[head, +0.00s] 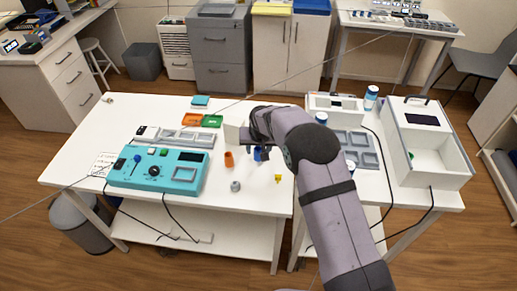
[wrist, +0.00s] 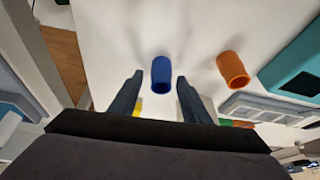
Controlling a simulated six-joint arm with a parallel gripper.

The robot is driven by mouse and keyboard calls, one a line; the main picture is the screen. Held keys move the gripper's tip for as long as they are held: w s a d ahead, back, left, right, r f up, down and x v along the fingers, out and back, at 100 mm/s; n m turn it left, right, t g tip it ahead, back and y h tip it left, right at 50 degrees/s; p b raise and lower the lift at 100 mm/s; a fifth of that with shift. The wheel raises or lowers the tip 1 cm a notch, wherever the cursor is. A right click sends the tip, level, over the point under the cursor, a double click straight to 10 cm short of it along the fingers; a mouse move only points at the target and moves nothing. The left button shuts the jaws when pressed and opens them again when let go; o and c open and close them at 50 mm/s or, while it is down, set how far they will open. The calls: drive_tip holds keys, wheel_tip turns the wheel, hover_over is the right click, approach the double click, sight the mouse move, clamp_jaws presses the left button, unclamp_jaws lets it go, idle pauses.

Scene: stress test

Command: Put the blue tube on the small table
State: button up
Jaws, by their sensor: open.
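The blue tube (wrist: 161,76) stands on the white surface of the larger left table (head: 90,150). In the wrist view it appears between the two fingertips of my gripper (wrist: 160,82), with a gap on either side. My gripper is open and empty. In the head view my gripper (head: 257,148) is over the right part of that table, and the blue tube (head: 261,155) is partly hidden behind it. A smaller white table (head: 384,197) adjoins on the right; my arm crosses in front of it.
An orange tube (wrist: 233,70) stands near the blue one. A teal control box (head: 160,170), a grey tray (head: 185,139) and a small yellow piece (head: 278,178) are on the left table. A white open-fronted box (head: 430,150) and a grey tray (head: 358,148) occupy the smaller table. Its front is fairly clear.

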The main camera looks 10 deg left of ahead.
drive_tip(key=b+v, duration=0.2)
drive_tip(key=v, duration=0.5)
drive_tip(key=shift+s+b, duration=0.35)
drive_tip(key=shift+b, duration=0.05)
drive_tip(key=s+d, duration=0.5)
drive_tip(key=s+d+r+g, duration=0.1)
drive_tip(key=s+d, duration=0.4)
drive_tip(key=s+d+r+g+h, duration=0.1)
drive_tip(key=s+d, duration=0.3)
drive_tip(key=d, duration=0.2)
drive_tip(key=shift+s+m, duration=0.4)
drive_tip(key=s+d+g, duration=0.1)
drive_tip(key=s+d, duration=0.3)
drive_tip(key=s, duration=0.4)
drive_tip(key=shift+f, duration=0.3)
drive_tip(key=shift+o, duration=0.4)
drive_tip(key=s+d+f+g, duration=0.1)
drive_tip(key=s+d, duration=0.1)
drive_tip(key=s, duration=0.8)
drive_tip(key=shift+d+f+m, duration=0.25)
drive_tip(key=shift+d+m, duration=0.05)
drive_tip(key=shift+d, duration=0.1)
drive_tip(key=shift+w+r, duration=0.1)
